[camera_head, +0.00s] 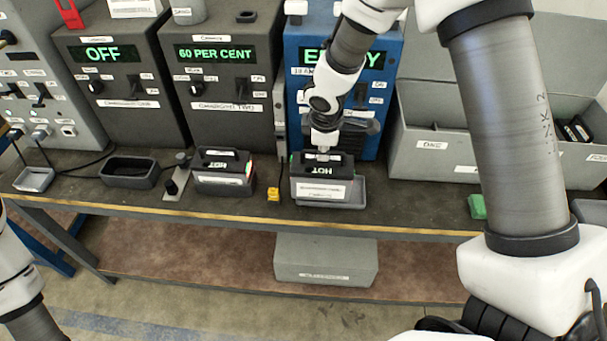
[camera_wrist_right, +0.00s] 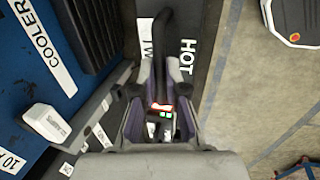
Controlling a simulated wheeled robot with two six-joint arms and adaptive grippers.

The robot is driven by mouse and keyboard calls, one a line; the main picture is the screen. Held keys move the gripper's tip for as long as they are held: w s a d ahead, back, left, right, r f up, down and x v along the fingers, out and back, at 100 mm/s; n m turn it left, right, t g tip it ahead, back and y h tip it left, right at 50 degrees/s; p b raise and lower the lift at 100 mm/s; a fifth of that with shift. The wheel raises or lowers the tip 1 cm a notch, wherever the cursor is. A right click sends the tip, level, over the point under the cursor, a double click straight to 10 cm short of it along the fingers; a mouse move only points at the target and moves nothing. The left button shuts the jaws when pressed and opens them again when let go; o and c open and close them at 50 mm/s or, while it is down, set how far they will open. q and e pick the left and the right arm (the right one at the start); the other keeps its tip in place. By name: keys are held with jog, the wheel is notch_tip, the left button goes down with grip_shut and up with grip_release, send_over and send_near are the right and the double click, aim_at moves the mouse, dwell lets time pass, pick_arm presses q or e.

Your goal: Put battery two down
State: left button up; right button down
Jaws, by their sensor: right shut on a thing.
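My right gripper (camera_head: 323,152) is shut on the top handle of a dark battery with a HOT label (camera_head: 322,188). The battery is upright at a shallow grey tray (camera_head: 358,193) in front of the blue cooler (camera_head: 300,100). I cannot tell whether its underside touches the tray floor. In the right wrist view the fingers (camera_wrist_right: 160,100) close around the black handle, and the battery's HOT label (camera_wrist_right: 187,55) shows beside it. A similar dark battery (camera_head: 222,172) stands in front of the charger reading 60 PER CENT. My left gripper is out of view.
An empty dark tray (camera_head: 130,172) sits in front of the charger reading OFF (camera_head: 112,100). A yellow item (camera_head: 273,194) lies between the two batteries. A grey CHECK bin (camera_head: 432,150) and a green block (camera_head: 477,206) are to the right. The bench edge (camera_head: 200,211) is close in front.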

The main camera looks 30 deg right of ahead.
jog(key=d, duration=0.2)
jog(key=w+d, duration=0.1)
jog(key=d, duration=0.1)
jog(key=shift+w+f+b, duration=0.1)
jog(key=shift+b, duration=0.2)
jog(key=shift+d+f, duration=0.15)
notch_tip(320, 180, down, 3)
jog(key=b, duration=0.3)
jog(key=shift+f, duration=0.1)
jog(key=c, duration=1.2)
grip_release()
jog(key=shift+f, duration=0.1)
jog(key=shift+a, duration=0.2)
